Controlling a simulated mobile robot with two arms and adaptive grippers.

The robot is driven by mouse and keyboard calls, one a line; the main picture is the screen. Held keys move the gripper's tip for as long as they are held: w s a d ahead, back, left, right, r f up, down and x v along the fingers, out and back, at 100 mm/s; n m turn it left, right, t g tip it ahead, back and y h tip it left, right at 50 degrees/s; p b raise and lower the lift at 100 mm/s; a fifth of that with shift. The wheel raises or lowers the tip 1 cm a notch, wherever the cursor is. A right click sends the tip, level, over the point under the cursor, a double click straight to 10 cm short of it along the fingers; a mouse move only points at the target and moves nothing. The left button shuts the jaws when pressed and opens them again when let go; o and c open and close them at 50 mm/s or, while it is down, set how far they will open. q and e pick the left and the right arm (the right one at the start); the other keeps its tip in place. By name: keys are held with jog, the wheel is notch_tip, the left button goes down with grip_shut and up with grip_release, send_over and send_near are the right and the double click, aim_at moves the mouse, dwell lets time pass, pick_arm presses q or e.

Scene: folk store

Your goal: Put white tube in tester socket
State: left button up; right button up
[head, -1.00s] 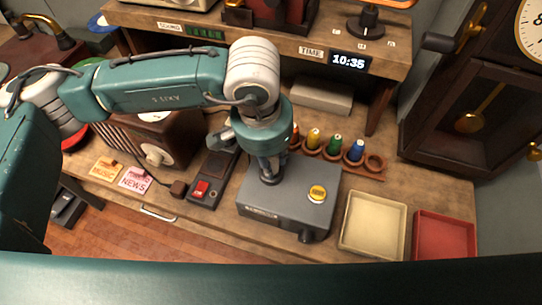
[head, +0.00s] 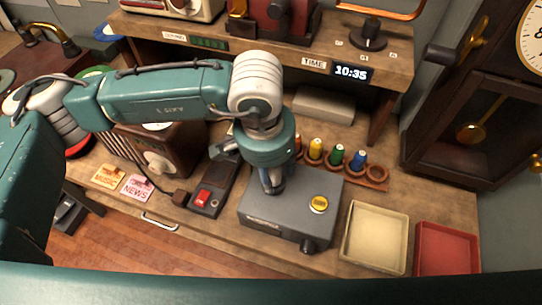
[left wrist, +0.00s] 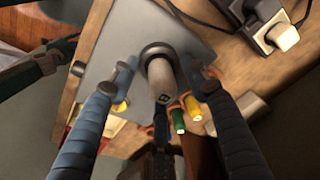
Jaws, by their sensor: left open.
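The white tube (left wrist: 164,80) looks pale grey in the left wrist view. It stands in the dark ring of the socket (left wrist: 154,49) on the grey tester (left wrist: 122,32). My left gripper (left wrist: 161,72) is open, with one finger on each side of the tube and gaps between. In the head view, my left gripper (head: 273,186) points down over the left part of the tester (head: 290,212) and hides the tube and socket. The tester's yellow button (head: 319,204) is to the right of the gripper. My right gripper is not in view.
Behind the tester is a wooden rack (head: 371,184) with yellow (head: 315,148), green (head: 337,154) and blue (head: 358,160) tubes. A cream tray (head: 375,238) and a red tray (head: 446,248) lie to the right. A red-switch box (head: 203,197) is on the left. A shelf overhangs behind.

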pick_arm(q)
notch_tip(320, 180, up, 12)
jog(key=s+a+b, duration=0.1)
jog(key=b, duration=0.2)
jog(key=shift+s+b, duration=0.15)
jog(key=shift+b, duration=0.2)
jog(key=shift+f, duration=0.1)
dwell(1.1)
